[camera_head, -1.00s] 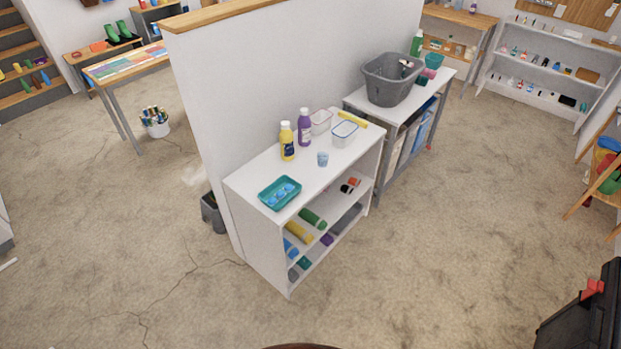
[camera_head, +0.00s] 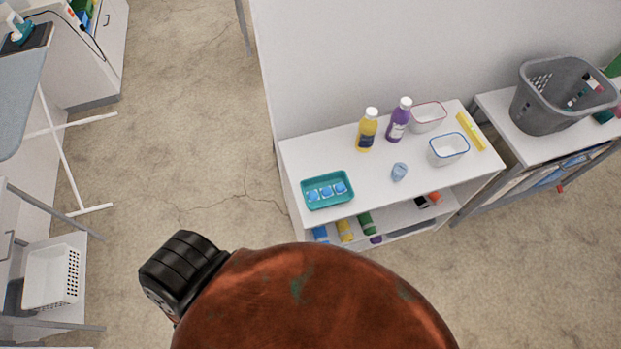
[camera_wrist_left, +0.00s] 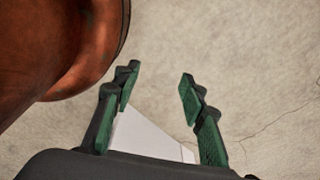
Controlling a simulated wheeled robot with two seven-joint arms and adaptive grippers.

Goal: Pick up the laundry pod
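Several blue laundry pods (camera_head: 327,191) lie in a teal tray (camera_head: 346,203) at the left end of a white shelf unit's top (camera_head: 370,197). A small light-blue item (camera_head: 399,172) stands apart to the right of the tray; I cannot tell exactly what it is. In the left wrist view my left gripper (camera_wrist_left: 158,88) has its green-padded fingers apart, with nothing between them but floor and a white surface behind. Neither gripper shows in the head view, where my rust-red body covers the bottom middle.
Yellow (camera_head: 367,131) and purple (camera_head: 398,120) bottles stand behind the pods, with white bins (camera_head: 448,149) to their right. A wall backs the shelf. A grey basket (camera_head: 545,110) sits on the right-hand table. An ironing board (camera_head: 22,95) and floor lie left.

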